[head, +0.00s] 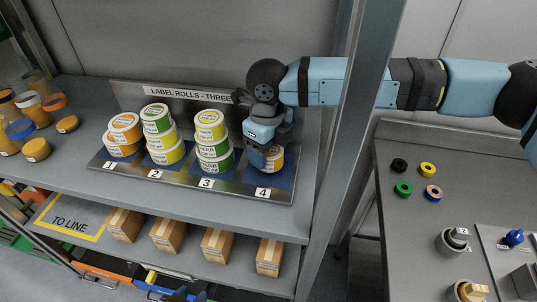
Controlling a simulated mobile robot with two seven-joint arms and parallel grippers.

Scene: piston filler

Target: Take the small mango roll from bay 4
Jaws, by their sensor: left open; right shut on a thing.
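My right gripper (263,150) reaches in from the right and points down over bay 4 (262,192) of the label-roll rack. It is shut on a roll with a white and orange-yellow label (276,159), partly hidden by the fingers. The roll is at or just above the bay's blue mat; I cannot tell if it touches. Its label text is not readable. Bay 1 holds orange-yellow rolls (124,128), bay 2 a green and yellow stack (160,134), bay 3 a yellow and green stack (212,141). My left gripper is not in view.
A grey post (348,130) stands close to the right of the rack, with my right arm crossing behind it. Jars with orange contents (36,149) stand at the left. Cardboard boxes (217,243) line the lower shelf. A side table (400,230) holds coloured rings.

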